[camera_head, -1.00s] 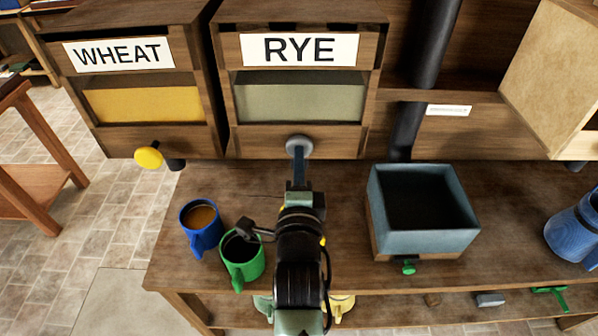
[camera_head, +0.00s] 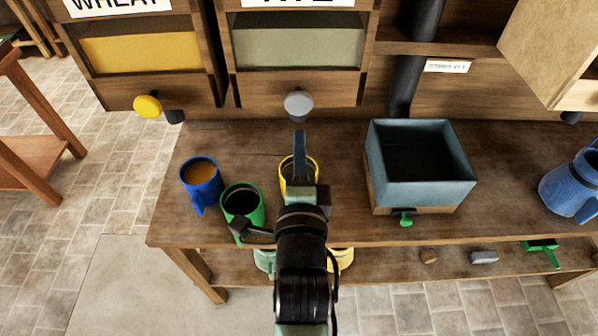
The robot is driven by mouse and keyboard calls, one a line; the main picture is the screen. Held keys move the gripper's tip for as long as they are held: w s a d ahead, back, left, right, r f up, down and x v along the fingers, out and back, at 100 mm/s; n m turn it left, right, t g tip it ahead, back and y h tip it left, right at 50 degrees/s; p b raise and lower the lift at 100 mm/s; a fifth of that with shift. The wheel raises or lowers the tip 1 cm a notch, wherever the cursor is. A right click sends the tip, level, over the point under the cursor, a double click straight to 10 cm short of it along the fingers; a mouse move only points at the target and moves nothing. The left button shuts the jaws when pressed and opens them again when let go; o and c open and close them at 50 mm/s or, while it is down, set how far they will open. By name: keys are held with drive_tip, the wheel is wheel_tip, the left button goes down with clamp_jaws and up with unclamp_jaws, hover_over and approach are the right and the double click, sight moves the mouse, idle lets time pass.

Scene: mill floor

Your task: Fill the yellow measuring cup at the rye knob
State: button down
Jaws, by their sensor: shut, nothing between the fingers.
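The round grey rye knob (camera_head: 299,104) sits on the front of the rye bin, under its pale grey-green window (camera_head: 297,48). The yellow measuring cup (camera_head: 313,176) stands on the bench below the knob, partly hidden behind my gripper. How much it holds cannot be told. My gripper (camera_head: 299,138) is shut and empty, its fingertips pointing at the knob and appearing just below it in the picture, apart from it.
A blue cup (camera_head: 202,187) with brown contents and a green cup (camera_head: 242,205) stand left of my arm. A blue-grey open box (camera_head: 420,190) stands to the right, with a blue jug (camera_head: 572,190) farther right. The yellow wheat knob (camera_head: 148,105) is at left.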

drive_tip(key=s, duration=0.4)
drive_tip(key=shift+s+b, duration=0.15)
drive_tip(key=shift+b, duration=0.25)
